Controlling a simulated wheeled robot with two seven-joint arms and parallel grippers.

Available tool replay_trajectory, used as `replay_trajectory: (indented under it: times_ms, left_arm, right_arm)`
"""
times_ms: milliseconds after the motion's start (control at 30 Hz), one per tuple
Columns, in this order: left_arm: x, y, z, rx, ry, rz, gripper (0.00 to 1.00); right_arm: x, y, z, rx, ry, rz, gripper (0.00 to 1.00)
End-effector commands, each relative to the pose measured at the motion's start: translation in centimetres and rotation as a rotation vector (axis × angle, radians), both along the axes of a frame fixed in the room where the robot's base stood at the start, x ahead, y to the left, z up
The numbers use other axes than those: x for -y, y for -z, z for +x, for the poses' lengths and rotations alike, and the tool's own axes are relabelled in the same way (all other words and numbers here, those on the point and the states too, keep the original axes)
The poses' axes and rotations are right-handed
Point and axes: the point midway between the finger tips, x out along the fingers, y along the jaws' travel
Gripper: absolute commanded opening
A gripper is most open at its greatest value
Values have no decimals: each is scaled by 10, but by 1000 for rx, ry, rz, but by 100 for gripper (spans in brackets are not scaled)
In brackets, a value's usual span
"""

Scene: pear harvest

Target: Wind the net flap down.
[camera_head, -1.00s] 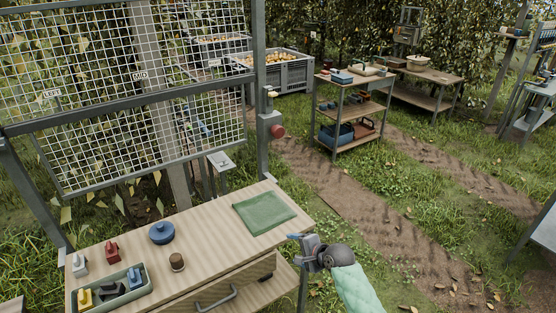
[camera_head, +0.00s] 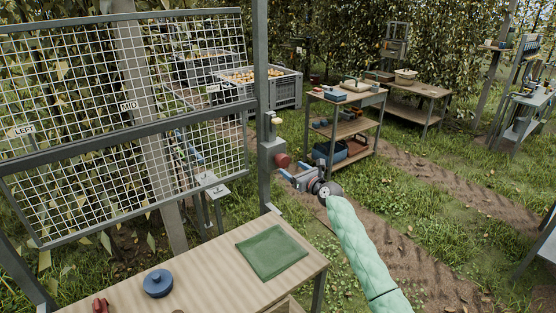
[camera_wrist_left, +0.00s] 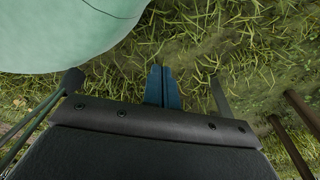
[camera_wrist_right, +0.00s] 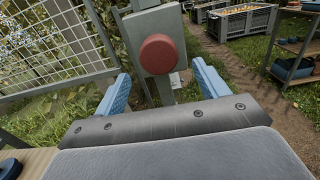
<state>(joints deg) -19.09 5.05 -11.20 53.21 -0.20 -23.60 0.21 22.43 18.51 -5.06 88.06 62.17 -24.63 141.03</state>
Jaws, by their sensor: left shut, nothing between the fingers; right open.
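The net flap (camera_head: 120,120) is a white wire mesh in a grey frame, at the left of the head view, hanging beside a grey post. A grey box on the post carries a red round knob (camera_head: 283,160) and a pale knob above it. My right gripper (camera_head: 285,172) is open, with its fingertips close to the red knob. In the right wrist view the red knob (camera_wrist_right: 158,54) stands between and beyond the two blue fingers; contact cannot be told. My left gripper (camera_wrist_left: 163,85) is shut and empty over grass in the left wrist view, outside the head view.
A shelf cart (camera_head: 340,130) and a grey crate of pears (camera_head: 270,92) stand behind. Grass and a dirt path lie to the right.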

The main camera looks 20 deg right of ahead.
Motion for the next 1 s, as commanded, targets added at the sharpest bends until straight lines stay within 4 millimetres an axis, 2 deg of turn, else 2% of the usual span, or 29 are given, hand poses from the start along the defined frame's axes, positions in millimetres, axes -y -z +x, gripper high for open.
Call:
replay_trajectory:
  times_ms: [300,500,700,967,1000]
  left_arm:
    - [-5,2,-23,-17,0,3,0]
    - [-7,4,-32,-22,0,4,0]
    - [-6,5,-36,-25,0,3,0]
    - [-6,5,-36,-25,-1,2,0]
    - [-6,5,-36,-25,-1,3,0]
  right_arm:
    - [-15,-3,39,0,-1,-4,73]
    - [-22,-1,58,1,-1,-5,73]
    - [-26,0,67,0,-1,-5,73]
    - [-26,0,67,0,-1,-5,73]
    - [-26,0,67,0,-1,-5,69]
